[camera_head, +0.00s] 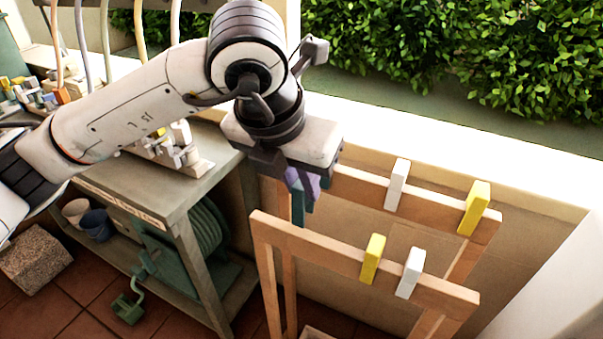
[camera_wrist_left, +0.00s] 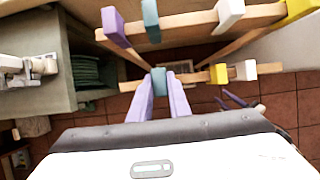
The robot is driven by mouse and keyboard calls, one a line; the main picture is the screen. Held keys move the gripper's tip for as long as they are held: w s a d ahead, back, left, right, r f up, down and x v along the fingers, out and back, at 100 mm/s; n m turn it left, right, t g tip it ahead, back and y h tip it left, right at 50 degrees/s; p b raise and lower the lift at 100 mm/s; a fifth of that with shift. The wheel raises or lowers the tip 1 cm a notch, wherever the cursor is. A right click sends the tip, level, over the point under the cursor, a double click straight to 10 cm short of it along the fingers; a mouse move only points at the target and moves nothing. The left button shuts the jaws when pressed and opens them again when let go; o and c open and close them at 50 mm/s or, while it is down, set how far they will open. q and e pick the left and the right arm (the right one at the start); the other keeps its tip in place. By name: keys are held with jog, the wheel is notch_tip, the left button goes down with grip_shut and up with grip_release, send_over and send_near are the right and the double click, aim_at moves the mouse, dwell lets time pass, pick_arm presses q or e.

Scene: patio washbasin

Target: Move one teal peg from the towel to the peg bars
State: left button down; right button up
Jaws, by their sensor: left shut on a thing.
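My left gripper (camera_head: 308,185) is pointing down at the left end of the two wooden peg bars. Its purple fingers (camera_wrist_left: 163,98) are shut on a teal peg (camera_wrist_left: 158,79), which overlaps the front bar (camera_wrist_left: 196,77) in the left wrist view; I cannot tell whether it touches the bar. The back bar (camera_head: 440,212) carries a white peg (camera_head: 397,184) and a yellow peg (camera_head: 474,207), plus a purple peg (camera_wrist_left: 114,27) and another teal peg (camera_wrist_left: 151,20). The front bar also bears a yellow peg (camera_head: 373,258) and a white peg (camera_head: 410,272). My right gripper (camera_wrist_left: 229,99) seems open and empty, low beyond the bars. No towel is identifiable.
A grey-green bench (camera_head: 178,200) stands left of the bars, with a white rack (camera_head: 180,155) on top and a green hose (camera_head: 205,240) below. A pale low wall (camera_head: 500,160) runs behind the bars. A stone block (camera_head: 35,258) is on the tiled floor.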

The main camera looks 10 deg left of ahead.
aim_at(299, 216)
pick_arm(q)
notch_tip(299, 216, down, 3)
jog(key=shift+r+b, duration=0.15)
jog(key=shift+b, duration=0.25)
jog(key=shift+f+b, duration=0.7)
jog(key=shift+f, duration=0.8)
jog(key=shift+f+b, duration=0.7)
jog(key=shift+b, duration=0.15)
jog(key=shift+f+b, duration=0.4)
jog(key=c, duration=1.6)
grip_release()
